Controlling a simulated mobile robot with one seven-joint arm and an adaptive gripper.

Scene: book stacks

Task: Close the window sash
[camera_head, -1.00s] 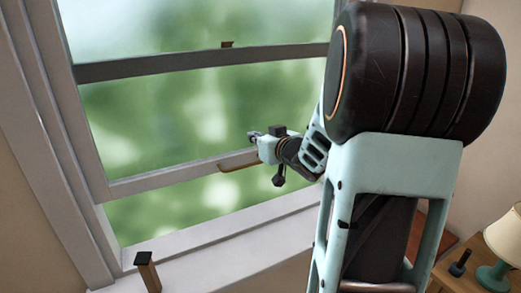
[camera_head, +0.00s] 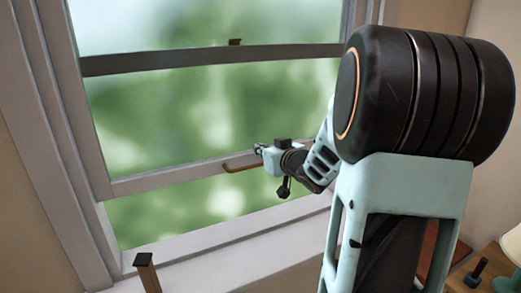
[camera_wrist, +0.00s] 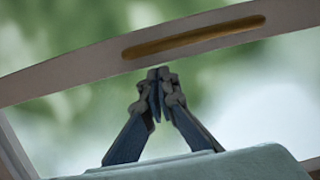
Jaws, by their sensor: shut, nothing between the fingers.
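The window sash (camera_head: 165,181) is raised, with an open gap between its bottom rail and the sill. A brass-coloured handle (camera_head: 240,166) sits on that rail. My gripper (camera_head: 259,149) is by the right end of the handle, with its fingers shut and empty. In the wrist view the shut fingertips of my gripper (camera_wrist: 160,74) are just below the handle (camera_wrist: 193,37) in the picture, overlapping the edge of the sash rail (camera_wrist: 60,77). I cannot tell whether they touch the rail. They do not grip the handle.
The window sill (camera_head: 220,240) runs below the gap. A wooden post with a dark top (camera_head: 145,268) stands at its front left. A small latch (camera_head: 235,42) is on the upper crossbar.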

